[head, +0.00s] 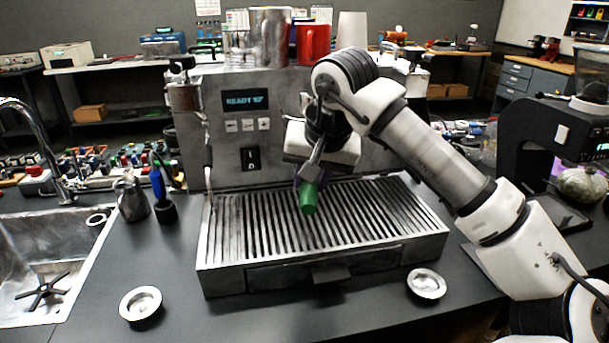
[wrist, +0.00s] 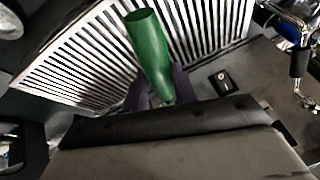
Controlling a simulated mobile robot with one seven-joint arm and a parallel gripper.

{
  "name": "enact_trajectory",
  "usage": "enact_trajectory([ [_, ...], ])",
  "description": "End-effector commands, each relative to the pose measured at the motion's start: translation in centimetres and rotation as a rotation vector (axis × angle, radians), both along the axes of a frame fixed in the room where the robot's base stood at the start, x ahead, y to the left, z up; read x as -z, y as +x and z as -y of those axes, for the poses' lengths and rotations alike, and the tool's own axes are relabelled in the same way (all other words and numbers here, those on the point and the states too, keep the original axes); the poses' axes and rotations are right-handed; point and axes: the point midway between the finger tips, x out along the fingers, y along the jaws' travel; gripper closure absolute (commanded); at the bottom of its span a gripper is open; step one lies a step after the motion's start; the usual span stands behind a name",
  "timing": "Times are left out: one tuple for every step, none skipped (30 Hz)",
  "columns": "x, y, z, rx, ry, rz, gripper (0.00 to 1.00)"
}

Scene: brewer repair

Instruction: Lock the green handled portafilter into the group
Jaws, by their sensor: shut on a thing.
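The green handle (head: 309,198) of the portafilter sticks out toward the front from my gripper (head: 308,176), above the slatted drip tray (head: 340,235). My gripper is shut on the portafilter. The wrist view also shows the green handle (wrist: 148,45), held between the dark fingers (wrist: 160,92) of my gripper. The portafilter's basket and the group are hidden behind my gripper and arm in the head view. I cannot tell whether the portafilter touches the group. The espresso machine (head: 225,150) shows a lit "READY" display (head: 245,102).
Two round metal baskets, one at the left (head: 141,303) and one at the right (head: 426,284), lie on the dark counter in front. A steel pitcher (head: 131,200) and a blue-handled tool (head: 159,190) stand left of the machine. A sink (head: 50,250) is at far left, a grinder (head: 560,130) at right.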

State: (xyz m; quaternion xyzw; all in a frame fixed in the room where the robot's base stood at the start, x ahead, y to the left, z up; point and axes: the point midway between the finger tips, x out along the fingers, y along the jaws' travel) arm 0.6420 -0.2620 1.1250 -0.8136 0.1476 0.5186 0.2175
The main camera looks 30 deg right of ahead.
Motion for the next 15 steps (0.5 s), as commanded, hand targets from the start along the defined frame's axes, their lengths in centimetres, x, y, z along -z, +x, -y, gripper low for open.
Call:
enact_trajectory([
  [-0.1,-0.1,0.1,-0.009,0.001,0.002,1.0],
  [-0.1,-0.1,0.2,-0.016,0.001,0.003,1.0],
  [-0.1,-0.1,0.3,-0.029,0.001,0.003,1.0],
  [-0.1,-0.2,0.4,-0.042,0.002,0.003,1.0],
  [-0.1,-0.3,0.6,-0.057,0.002,0.002,1.0],
  [-0.1,-0.4,0.8,-0.077,0.003,0.002,1.0],
  [-0.1,-0.4,0.9,-0.091,0.003,0.002,1.0],
  [-0.2,-0.5,1.0,-0.104,0.002,0.002,1.0],
  [-0.2,-0.5,1.2,-0.117,0.001,0.002,1.0],
  [-0.2,-0.6,1.2,-0.126,0.001,0.002,1.0],
  [-0.1,-0.6,1.3,-0.131,0.001,0.002,1.0],
  [-0.1,-0.6,1.3,-0.141,0.0,0.003,1.0],
  [-0.2,-0.6,1.4,-0.15,0.001,0.003,1.0],
  [-0.2,-0.7,1.6,-0.162,0.002,0.003,1.0],
  [-0.2,-0.7,1.8,-0.182,0.002,0.003,1.0],
])
